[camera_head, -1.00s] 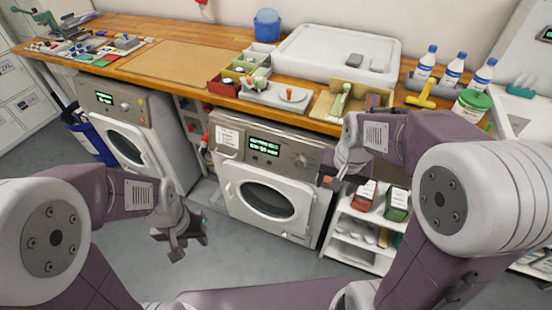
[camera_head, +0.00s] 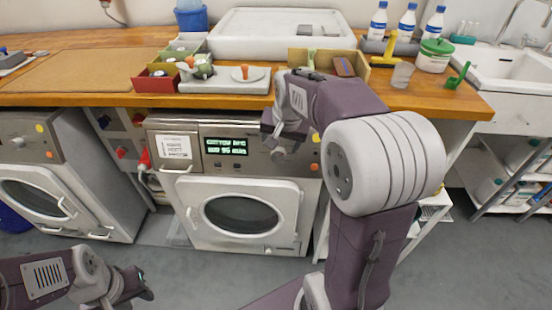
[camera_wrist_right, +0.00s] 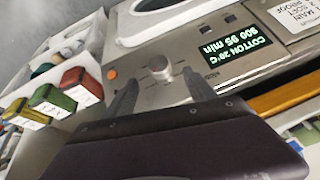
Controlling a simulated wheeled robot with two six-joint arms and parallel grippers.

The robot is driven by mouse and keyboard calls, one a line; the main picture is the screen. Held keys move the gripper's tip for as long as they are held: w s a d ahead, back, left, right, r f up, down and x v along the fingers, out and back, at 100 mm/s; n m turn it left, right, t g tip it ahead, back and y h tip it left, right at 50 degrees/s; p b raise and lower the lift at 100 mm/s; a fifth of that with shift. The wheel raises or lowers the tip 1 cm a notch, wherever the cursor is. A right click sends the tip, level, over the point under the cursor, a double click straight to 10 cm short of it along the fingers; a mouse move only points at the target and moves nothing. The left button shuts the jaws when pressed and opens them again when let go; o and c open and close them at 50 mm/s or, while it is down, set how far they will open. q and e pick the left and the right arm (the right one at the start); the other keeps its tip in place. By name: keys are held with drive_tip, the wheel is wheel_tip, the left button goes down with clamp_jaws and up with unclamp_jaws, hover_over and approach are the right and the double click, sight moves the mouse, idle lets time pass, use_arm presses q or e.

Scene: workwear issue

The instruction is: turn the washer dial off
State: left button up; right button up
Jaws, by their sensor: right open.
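The middle washer (camera_head: 245,190) has a grey panel with a lit green display (camera_head: 226,145), and its round door is shut. In the head view my right gripper (camera_head: 284,148) hides the dial. My left gripper (camera_head: 134,287) is low at the left, away from the washer.
A second washer (camera_head: 60,175) stands to the left. The wooden worktop (camera_head: 90,95) above holds trays and bottles (camera_head: 407,22). An orange button (camera_wrist_right: 112,74) sits near the dial. A shelf with red and green boxes (camera_wrist_right: 76,84) is beside the washer. The floor in front is clear.

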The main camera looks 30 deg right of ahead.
sight(277, 156)
drive_tip(key=b+x, duration=0.3)
drive_tip(key=x, duration=0.5)
drive_tip(key=shift+f, duration=0.15)
drive_tip(key=shift+c, duration=0.3)
drive_tip(key=c, duration=1.3)
drive_tip(key=shift+w+r+n+g+h+p, duration=0.1)
drive_tip(key=shift+r+n+g+h+p, duration=0.2)
drive_tip(key=shift+p, duration=0.7)
drive_tip(key=shift+a+f+n+g+h+p, duration=0.2)
drive_tip(key=shift+n+g+h+p, duration=0.1)
drive_tip(key=shift+n+h+p, duration=0.3)
drive_tip(key=shift+w+f+n+g+h, duration=0.15)
drive_tip(key=shift+n+g+h, duration=0.3)
drive_tip(key=shift+h, duration=0.45)
drive_tip(key=shift+a+f+n+g+h, duration=0.15)
drive_tip(key=shift+n+g+h, duration=0.2)
drive_tip(key=shift+n+h, duration=0.7)
drive_tip(key=shift+h, duration=0.25)
